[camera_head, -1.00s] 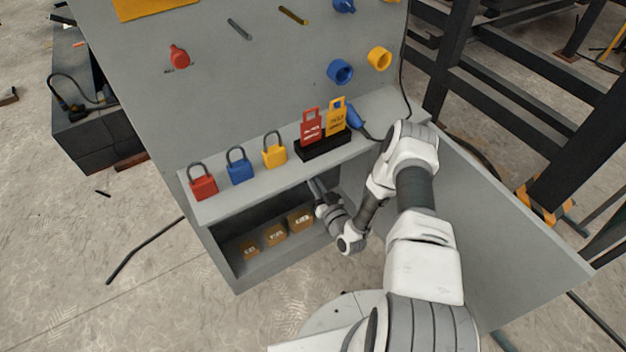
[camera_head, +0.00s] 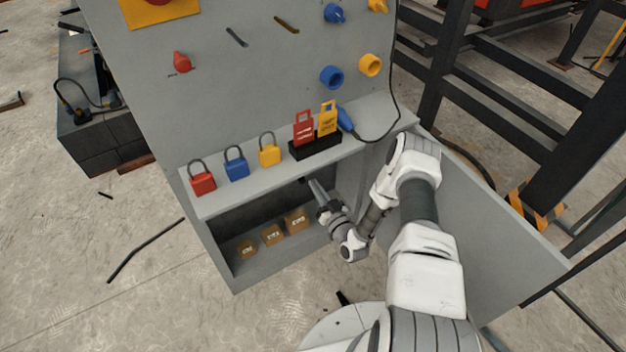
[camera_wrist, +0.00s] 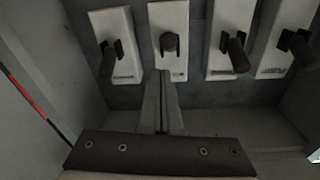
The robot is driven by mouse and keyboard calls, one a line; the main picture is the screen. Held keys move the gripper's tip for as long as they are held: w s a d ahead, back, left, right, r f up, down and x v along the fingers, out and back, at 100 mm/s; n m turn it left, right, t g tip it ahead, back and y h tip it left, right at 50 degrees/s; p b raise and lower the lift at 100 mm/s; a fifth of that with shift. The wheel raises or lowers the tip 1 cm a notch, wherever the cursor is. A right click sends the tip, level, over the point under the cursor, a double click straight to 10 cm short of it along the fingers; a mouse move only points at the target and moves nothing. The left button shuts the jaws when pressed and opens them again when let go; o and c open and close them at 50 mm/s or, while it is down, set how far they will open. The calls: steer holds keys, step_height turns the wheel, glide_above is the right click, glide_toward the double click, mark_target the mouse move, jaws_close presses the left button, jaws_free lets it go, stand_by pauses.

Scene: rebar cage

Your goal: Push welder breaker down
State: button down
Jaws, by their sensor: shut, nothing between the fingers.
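Several breakers with dark levers on pale plates line the back wall in the wrist view. Their labels are too blurred to read, so I cannot tell which one is the welder breaker. My gripper (camera_wrist: 164,82) is shut and empty, its tips just in front of the lower part of the second breaker from the left (camera_wrist: 170,48). I cannot tell whether they touch. That breaker's lever looks more end-on than its neighbours' levers, such as the left breaker (camera_wrist: 107,60). In the head view my gripper (camera_head: 313,186) reaches under the shelf, where the breakers are hidden.
The shelf (camera_head: 225,190) above my gripper holds red, blue and yellow padlocks (camera_head: 236,168) and a black tag holder (camera_head: 315,147). Brown boxes (camera_head: 272,235) sit in the compartment below. A grey side panel (camera_head: 490,230) stands to the right of my arm.

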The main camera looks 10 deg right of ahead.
steer(key=s+d+f, duration=0.1)
steer(key=s+f, duration=0.3)
steer(key=shift+s+f+p, duration=0.25)
steer(key=shift+f+p, duration=0.05)
steer(key=shift+f, duration=0.05)
stand_by(0.4)
